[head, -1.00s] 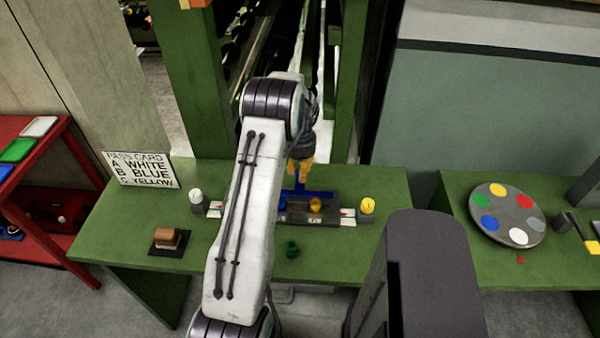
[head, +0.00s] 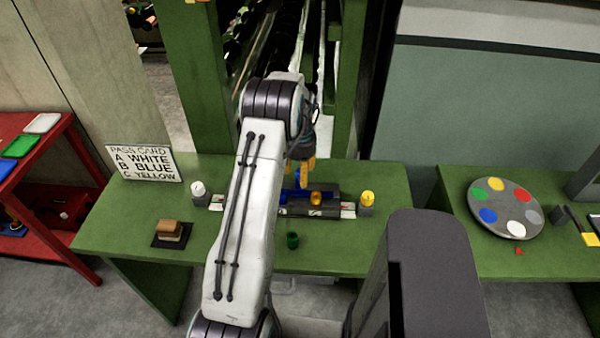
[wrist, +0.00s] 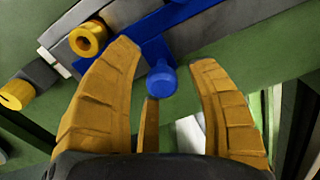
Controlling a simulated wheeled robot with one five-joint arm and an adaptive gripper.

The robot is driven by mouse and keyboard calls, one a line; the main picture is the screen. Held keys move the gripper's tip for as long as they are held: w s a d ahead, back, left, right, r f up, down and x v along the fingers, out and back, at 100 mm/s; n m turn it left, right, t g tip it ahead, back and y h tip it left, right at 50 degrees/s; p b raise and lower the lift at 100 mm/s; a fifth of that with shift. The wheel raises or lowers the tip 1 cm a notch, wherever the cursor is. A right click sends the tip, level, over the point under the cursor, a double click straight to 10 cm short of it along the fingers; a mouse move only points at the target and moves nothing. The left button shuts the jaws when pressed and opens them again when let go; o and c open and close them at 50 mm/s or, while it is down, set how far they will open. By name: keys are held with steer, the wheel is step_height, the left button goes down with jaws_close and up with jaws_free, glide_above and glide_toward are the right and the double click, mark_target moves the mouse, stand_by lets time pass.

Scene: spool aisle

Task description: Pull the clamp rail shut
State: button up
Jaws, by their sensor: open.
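The clamp rail, a blue bar (wrist: 120,52), lies along the dark grey block (head: 325,197) on the green bench. Its round blue knob (wrist: 162,79) shows in the wrist view. In the head view the blue part (head: 290,195) is mostly hidden by my arm and fingers. My gripper (wrist: 170,75) has its yellow fingers spread, with the knob between their tips and gaps on both sides. In the head view my gripper (head: 302,176) is over the back edge of the block. A yellow ring-shaped piece (wrist: 88,39) sits on the block; it also shows in the head view (head: 316,198).
A white-topped post (head: 198,190) and a yellow-topped post (head: 367,198) flank the block. A brown-topped block (head: 170,231) and a pass card (head: 145,163) are at left. A colour disc (head: 505,208) lies on the right bench.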

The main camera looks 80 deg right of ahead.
step_height(320, 180, up, 12)
stand_by(0.6)
steer(key=shift+d, duration=0.1)
stand_by(0.7)
